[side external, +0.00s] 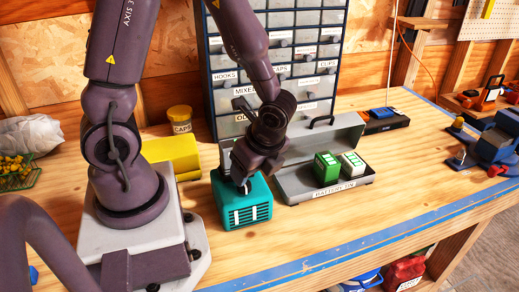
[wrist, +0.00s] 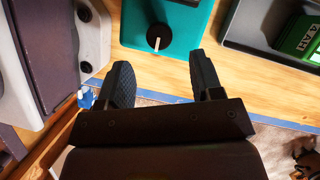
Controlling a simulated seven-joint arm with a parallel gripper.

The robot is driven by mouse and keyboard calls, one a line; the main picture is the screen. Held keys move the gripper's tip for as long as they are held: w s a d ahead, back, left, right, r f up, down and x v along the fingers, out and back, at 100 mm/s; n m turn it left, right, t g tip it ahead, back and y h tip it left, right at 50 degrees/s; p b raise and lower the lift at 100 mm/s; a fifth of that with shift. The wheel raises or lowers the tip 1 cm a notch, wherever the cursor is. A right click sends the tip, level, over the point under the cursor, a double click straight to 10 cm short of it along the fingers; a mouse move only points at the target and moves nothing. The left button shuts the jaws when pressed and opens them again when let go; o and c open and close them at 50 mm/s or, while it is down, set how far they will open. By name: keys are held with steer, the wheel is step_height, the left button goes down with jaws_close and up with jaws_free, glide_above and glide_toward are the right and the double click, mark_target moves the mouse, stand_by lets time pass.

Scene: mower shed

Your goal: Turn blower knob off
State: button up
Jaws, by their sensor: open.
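The teal blower (side external: 243,205) stands on the wooden bench, its slotted grille facing the front. In the wrist view its teal top (wrist: 190,25) carries a round black knob (wrist: 158,36). A pale pointer mark on the knob points down in the picture. My gripper (side external: 244,185) is above the blower's top in the side view and hides the knob there. In the wrist view my gripper (wrist: 161,66) is open, its two black fingers apart. The knob lies between and beyond the fingertips, and nothing is held. I cannot tell whether a finger touches the blower.
An open grey battery tin (side external: 345,187) with green (side external: 326,168) and white-topped (side external: 352,163) batteries stands close on the right. A labelled drawer cabinet (side external: 290,75) rises behind. Bare bench lies in front, up to the blue-taped edge (side external: 300,265).

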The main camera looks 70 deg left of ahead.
steer(key=v, duration=0.7)
steer(key=shift+d+r, duration=0.1)
steer(key=s+r+n+t+h, duration=0.4)
steer(key=r+n+t, duration=0.3)
steer(key=r+n, duration=0.6)
steer(key=shift+r+n, duration=0.25)
steer(key=shift+n, duration=0.05)
